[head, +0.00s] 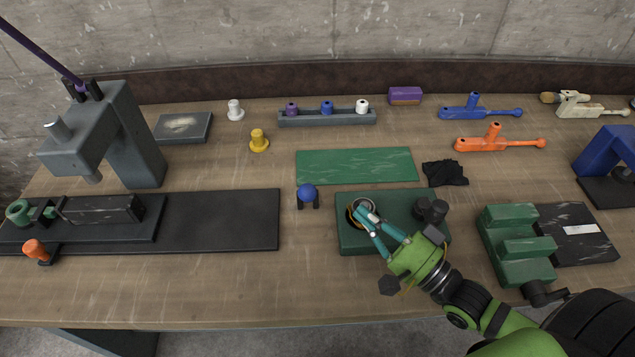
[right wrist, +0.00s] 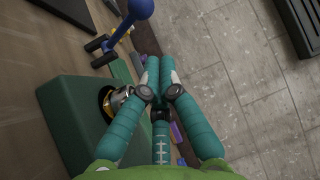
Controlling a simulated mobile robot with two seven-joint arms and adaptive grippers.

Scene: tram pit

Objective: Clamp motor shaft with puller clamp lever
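A green block (head: 344,240) lies at the middle front of the bench, with a round metal ring (head: 353,207) on it; the ring also shows in the right wrist view (right wrist: 112,103). My right gripper (head: 361,209) has teal fingers over this ring in the head view. Its fingertips (right wrist: 160,65) converge in the wrist view, with nothing visible between them. A blue ball-knob lever (head: 307,193) stands upright just left of the block. An orange-knobbed lever (head: 36,250) sits by a long black base at left. I cannot tell which lever is the puller's clamp lever. My left gripper is not in view.
A grey press (head: 140,135) stands at left over the black base (head: 220,222). A green stepped fixture (head: 515,240) stands to the right. A green mat (head: 356,165), a black cloth (head: 445,173) and a grey rack (head: 327,119) lie behind. Wood between the black base and block is mostly clear.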

